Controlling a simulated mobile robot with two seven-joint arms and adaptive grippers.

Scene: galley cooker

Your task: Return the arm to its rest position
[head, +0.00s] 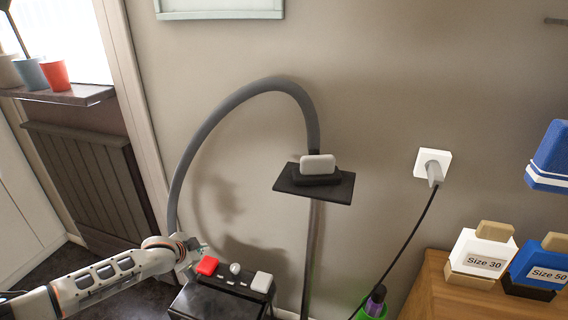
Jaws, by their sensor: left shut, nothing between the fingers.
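My left arm comes in from the lower left, and its gripper (194,252) is at the left end of a black box (215,302). The gripper is small in view and looks shut, with nothing visible in it. It is close to a red switch (207,266) on the top of the box; I cannot tell whether they touch. A grey knob (235,268) and a white button (262,282) sit to the right of the red switch. My right gripper is not in view.
A grey hose (240,92) arches behind the box to a post with a black shelf (338,188). A wooden counter (430,290) at lower right holds blocks labelled Size 30 (481,261) and Size 50 (540,273). A cable hangs from a wall plug (434,173).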

